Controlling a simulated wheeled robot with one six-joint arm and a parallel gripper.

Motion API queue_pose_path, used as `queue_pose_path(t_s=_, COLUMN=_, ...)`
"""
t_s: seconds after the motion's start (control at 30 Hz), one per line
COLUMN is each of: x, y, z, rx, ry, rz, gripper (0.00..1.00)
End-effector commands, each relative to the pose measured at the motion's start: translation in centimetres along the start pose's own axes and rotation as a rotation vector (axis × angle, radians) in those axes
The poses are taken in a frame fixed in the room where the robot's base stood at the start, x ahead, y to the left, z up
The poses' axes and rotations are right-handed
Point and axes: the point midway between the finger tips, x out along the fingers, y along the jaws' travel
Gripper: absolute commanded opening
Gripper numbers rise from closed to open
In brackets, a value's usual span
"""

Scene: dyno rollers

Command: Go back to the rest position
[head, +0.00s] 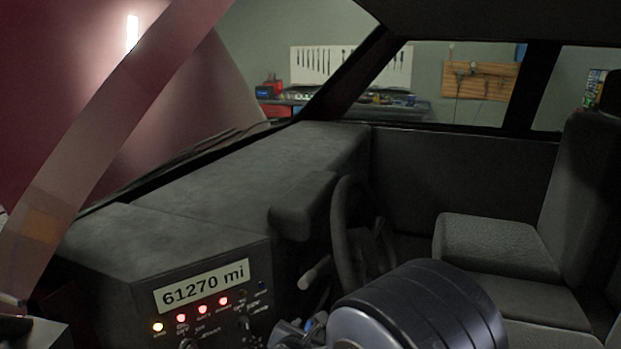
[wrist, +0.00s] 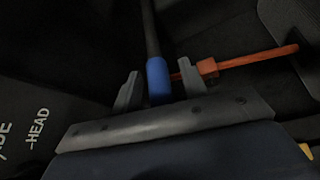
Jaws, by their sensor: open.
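In the wrist view my gripper (wrist: 160,84) is open, with its two grey fingers apart. A dark rod with a blue end (wrist: 157,78) shows between the fingertips in the picture. I cannot tell whether the fingers touch it. An orange-red lever (wrist: 250,60) runs off to the right, its block just beside the right finger. In the head view my arm reaches in at the bottom centre, and the fingertips cannot be made out there.
A dashboard (head: 235,190) with a "61270 mi" display (head: 202,286) and several lit lamps stands at the left. A steering wheel (head: 345,225), a light stalk (head: 313,273) and a seat (head: 495,250) lie close to my arm. A dark panel lettered "-HEAD" (wrist: 40,125) is at the wrist view's left.

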Motion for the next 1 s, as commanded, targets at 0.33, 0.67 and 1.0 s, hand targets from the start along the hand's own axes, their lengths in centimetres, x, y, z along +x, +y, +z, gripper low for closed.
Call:
queue_pose_path(t_s=0.33, x=-6.1, y=0.2, z=0.3, rx=0.000, ry=0.007, rz=0.004, gripper=0.41)
queue_pose_path(t_s=0.67, x=-10.8, y=0.1, z=0.2, rx=0.001, ry=0.008, rz=-0.001, gripper=0.41)
queue_pose_path(t_s=1.0, x=-4.2, y=-0.1, z=0.0, rx=0.002, ry=0.008, rz=-0.007, gripper=0.41)
